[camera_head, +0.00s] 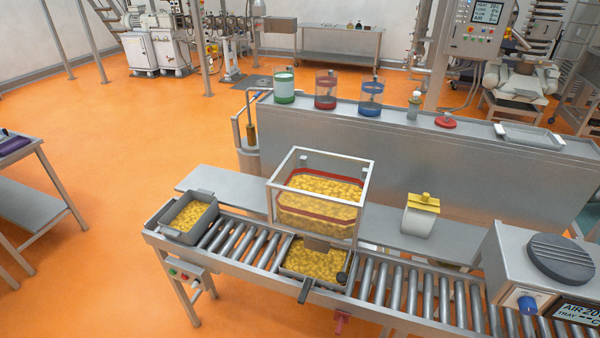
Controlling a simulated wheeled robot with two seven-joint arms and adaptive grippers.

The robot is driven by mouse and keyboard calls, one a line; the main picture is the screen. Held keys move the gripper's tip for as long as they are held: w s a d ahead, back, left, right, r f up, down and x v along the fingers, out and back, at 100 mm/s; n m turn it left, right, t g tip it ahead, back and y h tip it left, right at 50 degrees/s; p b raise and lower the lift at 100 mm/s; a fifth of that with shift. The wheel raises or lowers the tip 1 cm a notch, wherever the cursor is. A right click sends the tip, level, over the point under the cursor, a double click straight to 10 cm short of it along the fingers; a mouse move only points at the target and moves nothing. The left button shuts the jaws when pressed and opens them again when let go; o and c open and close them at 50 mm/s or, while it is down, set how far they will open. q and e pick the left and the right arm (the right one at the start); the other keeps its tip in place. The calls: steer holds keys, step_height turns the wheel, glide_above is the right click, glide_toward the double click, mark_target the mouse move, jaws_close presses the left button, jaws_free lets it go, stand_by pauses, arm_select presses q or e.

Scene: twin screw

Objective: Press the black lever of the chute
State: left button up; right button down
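The chute hopper (318,222) is a clear-walled box in a metal frame, holding yellow pieces with a red band around it. It stands over the roller conveyor. A black lever (346,268) with a rounded end sticks out at the lower right of the chute, toward the front. A tray (284,268) full of yellow pieces sits on the rollers under the chute. A dark grey handle-like piece (305,290) juts out at that tray's front. Neither of my grippers is in view.
A second tray (178,235) of yellow pieces sits at the conveyor's left end. The rollers (410,290) right of the chute are bare up to a grey device (530,270) with a round dark top. A yellow-lidded white container (421,215) stands behind.

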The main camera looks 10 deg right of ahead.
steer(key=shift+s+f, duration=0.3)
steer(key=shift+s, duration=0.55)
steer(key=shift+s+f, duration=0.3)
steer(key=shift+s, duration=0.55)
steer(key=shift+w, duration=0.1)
